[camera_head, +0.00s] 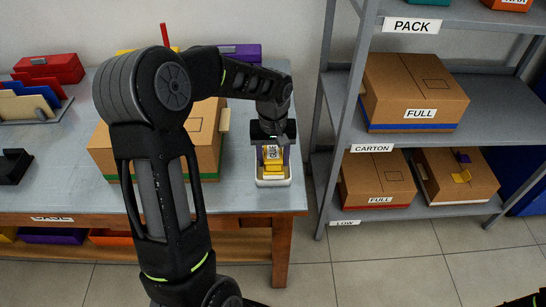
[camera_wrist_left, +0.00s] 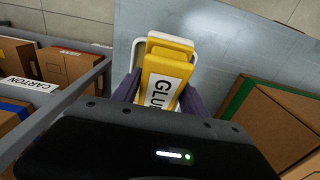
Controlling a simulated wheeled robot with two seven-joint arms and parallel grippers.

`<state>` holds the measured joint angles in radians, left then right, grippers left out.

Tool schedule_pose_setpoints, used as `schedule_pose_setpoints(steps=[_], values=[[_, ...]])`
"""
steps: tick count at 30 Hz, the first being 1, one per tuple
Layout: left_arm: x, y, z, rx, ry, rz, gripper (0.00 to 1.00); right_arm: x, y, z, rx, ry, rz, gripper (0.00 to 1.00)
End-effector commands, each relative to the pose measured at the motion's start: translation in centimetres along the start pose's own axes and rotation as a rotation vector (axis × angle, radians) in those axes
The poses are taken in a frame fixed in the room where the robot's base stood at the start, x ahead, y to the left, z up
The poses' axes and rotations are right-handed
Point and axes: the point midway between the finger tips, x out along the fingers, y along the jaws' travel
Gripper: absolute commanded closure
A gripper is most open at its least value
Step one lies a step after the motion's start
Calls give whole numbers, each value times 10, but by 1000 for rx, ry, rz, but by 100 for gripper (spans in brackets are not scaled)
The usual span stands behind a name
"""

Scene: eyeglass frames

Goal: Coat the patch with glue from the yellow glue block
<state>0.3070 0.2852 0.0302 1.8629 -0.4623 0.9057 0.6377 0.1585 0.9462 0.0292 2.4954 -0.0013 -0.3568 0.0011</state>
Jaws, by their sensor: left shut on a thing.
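My left gripper (camera_head: 271,150) is shut on the yellow glue block (camera_head: 272,167), which has a white label reading GLUE. The block is in or just above a small white tray (camera_head: 274,184) near the table's right front corner. In the left wrist view the yellow glue block (camera_wrist_left: 165,72) lies between my two fingers, with the white tray's rim (camera_wrist_left: 137,48) behind it. I cannot tell whether the block touches the tray floor. A tan piece (camera_head: 225,119) sticks out at the right side of the carton on the table; I cannot tell whether it is the patch.
A brown carton (camera_head: 204,137) stands left of the tray, partly hidden by my arm. A grey shelf rack (camera_head: 345,120) with cartons stands right of the table. Red and purple bins line the table's back. Bare tabletop (camera_head: 240,195) lies left of the tray.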

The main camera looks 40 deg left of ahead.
Motion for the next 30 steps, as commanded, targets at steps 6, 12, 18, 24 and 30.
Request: schedule_pose_setpoints(steps=[6, 12, 18, 24, 30], values=[[-16, 0, -1, 0, 2, 1, 82, -11, -4, 0, 0, 0, 0, 64], [-34, 0, -2, -1, 1, 0, 82, -23, -9, 0, 0, 0, 0, 64], [-51, 0, -2, 0, 2, 1, 82, -34, -13, 0, 0, 0, 0, 64], [-69, 0, -3, 1, 1, 0, 82, -45, -18, 0, 0, 0, 0, 64], [-80, 0, -4, 0, 1, 0, 82, -52, -20, 0, 0, 0, 0, 64]])
